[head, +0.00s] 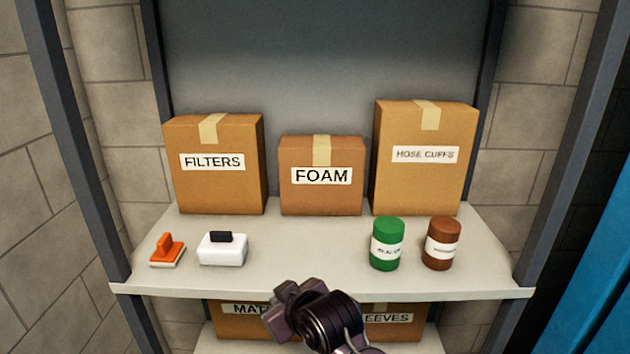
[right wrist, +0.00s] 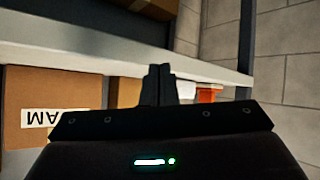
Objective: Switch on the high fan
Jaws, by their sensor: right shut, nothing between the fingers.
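No fan and no fan switch shows in either view. My right gripper (head: 284,302) is in front of the shelf's front edge, low in the middle of the head view. In the right wrist view its fingers (right wrist: 159,84) are together with nothing between them. My left gripper is not in view.
A shelf (head: 330,283) holds boxes labelled FILTERS (head: 214,190), FOAM (head: 320,203) and HOSE CUFFS (head: 424,185). In front stand an orange brush (head: 168,250), a white container (head: 222,250), a green can (head: 387,232) and a brown can (head: 443,232). The shelf's front middle is clear.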

